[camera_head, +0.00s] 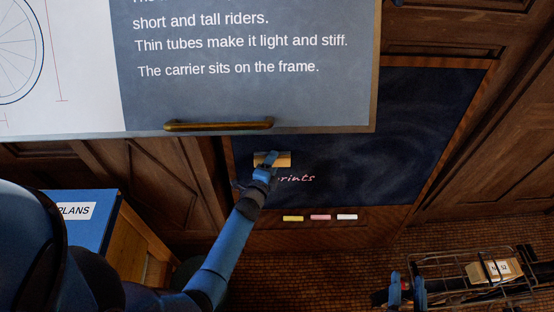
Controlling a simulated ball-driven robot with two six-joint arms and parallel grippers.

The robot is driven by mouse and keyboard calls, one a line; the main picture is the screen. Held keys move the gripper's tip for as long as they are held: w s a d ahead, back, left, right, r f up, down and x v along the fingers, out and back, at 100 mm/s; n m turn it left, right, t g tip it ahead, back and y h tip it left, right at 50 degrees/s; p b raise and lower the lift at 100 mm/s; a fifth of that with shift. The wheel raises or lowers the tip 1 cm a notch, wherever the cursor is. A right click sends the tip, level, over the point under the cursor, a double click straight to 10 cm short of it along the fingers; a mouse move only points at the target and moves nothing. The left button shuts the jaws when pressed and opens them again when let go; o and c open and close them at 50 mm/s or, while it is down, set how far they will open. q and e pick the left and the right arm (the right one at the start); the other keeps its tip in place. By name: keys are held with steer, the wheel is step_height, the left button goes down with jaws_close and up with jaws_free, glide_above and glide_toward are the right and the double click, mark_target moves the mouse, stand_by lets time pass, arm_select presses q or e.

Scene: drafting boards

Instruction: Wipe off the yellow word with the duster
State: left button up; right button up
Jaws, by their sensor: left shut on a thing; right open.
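The duster (284,160), a small tan block, is in my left gripper (266,167), which is shut on it. It is at the dark chalkboard (400,130), near its left side; I cannot tell if it touches the surface. A pink handwritten word (298,178) ending in "rints" is just below and right of the gripper, which hides its start. No yellow lettering shows on the visible part of the chalkboard. My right gripper (408,290) is open at the lower right, away from the chalkboard.
Yellow, pink and white chalks (320,217) lie on the ledge below the chalkboard. A large board with printed text (250,95) and a brass handle (218,125) overhangs at upper left. A blue "PLANS" box (88,235) stands at lower left. A wire carrier (450,268) with a parcel (492,270) is at lower right.

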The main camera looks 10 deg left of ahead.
arm_select(q)
steer(key=shift+a+r+p, duration=0.1)
steer(key=shift+a+p, duration=0.25)
steer(key=shift+a, duration=0.15)
steer(key=shift+s, duration=0.1)
steer(key=shift+s+d+b, duration=0.2)
steer(key=shift+s+b, duration=0.05)
steer(key=shift+s, duration=0.5)
steer(key=shift+s+d+b, duration=0.25)
steer(key=shift+s, duration=0.5)
steer(key=shift+s+d+b, duration=0.2)
steer(key=shift+s+b, duration=0.05)
steer(key=shift+s, duration=0.5)
steer(key=shift+s+d+r, duration=0.15)
steer(key=shift+s+r, duration=0.1)
steer(key=shift+s, duration=0.3)
